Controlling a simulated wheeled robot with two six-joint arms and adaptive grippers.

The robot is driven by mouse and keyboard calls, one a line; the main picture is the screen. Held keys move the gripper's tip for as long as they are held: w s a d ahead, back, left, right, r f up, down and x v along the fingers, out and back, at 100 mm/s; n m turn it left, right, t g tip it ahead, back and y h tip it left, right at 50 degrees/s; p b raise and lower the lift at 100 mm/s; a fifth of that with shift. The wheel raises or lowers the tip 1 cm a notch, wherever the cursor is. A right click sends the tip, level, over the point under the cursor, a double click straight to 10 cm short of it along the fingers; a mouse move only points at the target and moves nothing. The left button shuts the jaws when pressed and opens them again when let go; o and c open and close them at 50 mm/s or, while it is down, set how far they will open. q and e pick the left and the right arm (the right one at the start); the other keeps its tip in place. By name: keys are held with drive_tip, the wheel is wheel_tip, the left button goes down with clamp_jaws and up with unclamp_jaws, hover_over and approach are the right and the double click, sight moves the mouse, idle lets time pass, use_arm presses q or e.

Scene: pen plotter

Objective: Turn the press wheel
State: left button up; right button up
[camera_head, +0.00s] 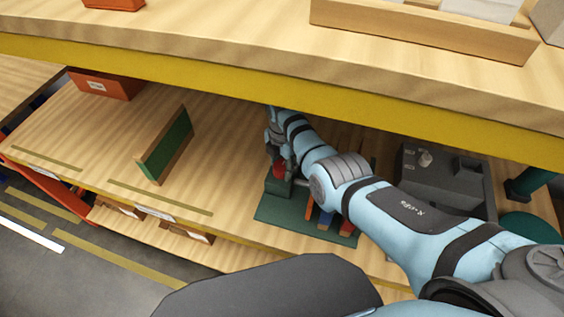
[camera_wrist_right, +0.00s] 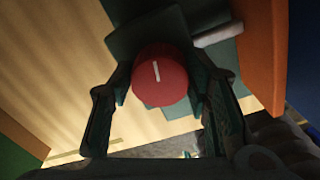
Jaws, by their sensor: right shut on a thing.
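The red press wheel (camera_wrist_right: 148,90) is a round knob with a short white mark on its face. In the wrist view the mark runs nearly upright, slightly tilted. In the head view the wheel (camera_head: 279,169) shows as a small red patch on a dark green press standing on a green base plate (camera_head: 272,214). My right gripper (camera_wrist_right: 160,84) has one finger on each side of the wheel and is shut on it. In the head view this gripper (camera_head: 279,160) is small and partly hides the wheel. My left gripper is not in view.
A green board with wooden edges (camera_head: 168,144) stands left of the press. A grey box with a knob (camera_head: 445,177) stands to the right, beyond my arm. An orange bin (camera_head: 108,84) is at the back left. A shelf with a yellow edge (camera_head: 230,82) hangs over the bench.

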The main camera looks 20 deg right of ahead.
drive_tip(key=m+p, duration=0.1)
drive_tip(key=m, duration=0.3)
drive_tip(key=shift+s+d+m, duration=0.1)
drive_tip(key=shift+s+m, duration=0.05)
drive_tip(key=shift+m, duration=0.15)
drive_tip(key=m+p, duration=0.1)
drive_tip(key=m, duration=0.8)
drive_tip(key=shift+s+f+p, duration=0.15)
drive_tip(key=shift+p, duration=0.25)
drive_tip(key=m, duration=0.5)
drive_tip(key=shift+s, duration=0.1)
drive_tip(key=m, duration=0.5)
drive_tip(key=shift+f, duration=0.1)
drive_tip(key=m, duration=0.5)
drive_tip(key=shift+a, duration=0.3)
drive_tip(key=m, duration=0.5)
drive_tip(key=shift+a+m, duration=0.1)
drive_tip(key=shift+m, duration=2.1)
